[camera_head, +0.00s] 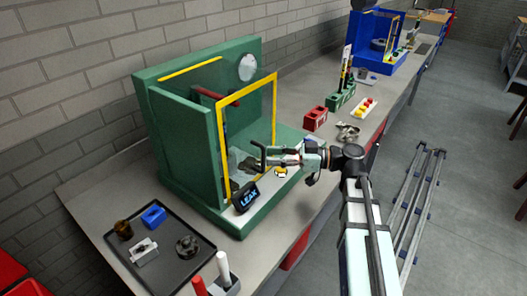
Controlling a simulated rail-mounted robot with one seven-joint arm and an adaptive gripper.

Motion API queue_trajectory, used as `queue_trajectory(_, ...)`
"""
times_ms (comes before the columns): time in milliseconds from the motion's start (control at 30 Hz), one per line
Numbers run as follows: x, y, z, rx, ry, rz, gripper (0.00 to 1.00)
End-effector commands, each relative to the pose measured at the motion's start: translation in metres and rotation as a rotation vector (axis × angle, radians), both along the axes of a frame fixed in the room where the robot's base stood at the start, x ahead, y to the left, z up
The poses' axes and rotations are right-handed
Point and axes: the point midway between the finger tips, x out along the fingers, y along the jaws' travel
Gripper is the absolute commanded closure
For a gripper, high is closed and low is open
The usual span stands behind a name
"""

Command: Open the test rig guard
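The green test rig (182,150) stands on the grey bench left of centre. Its guard is an upright yellow frame (248,86) with a see-through middle, standing across the side of the rig that faces my arm. I cannot tell whether it is fully closed or slightly ajar. My gripper (251,156) is at the guard's right part, low down, with its dark fingers apart. It overlaps the frame in the picture, and contact is not clear. No held object shows between the fingers. A dark "LEAK" display (246,197) sits on the rig's base below the guard.
A black tray (178,268) with several parts lies at the front left, with a red and a white stick in a holder (225,285) beside it. Right of the rig are a red block (315,118), a green holder (341,97) and a blue rig (377,50).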

Motion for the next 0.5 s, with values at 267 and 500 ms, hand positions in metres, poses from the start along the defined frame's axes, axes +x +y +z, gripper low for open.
queue_trajectory(267, 0.001, 0.031, 0.001, 0.0, 0.0, 0.001, 0.61)
queue_trajectory(500, 0.002, 0.035, 0.0, 0.0, 0.0, -0.001, 0.61)
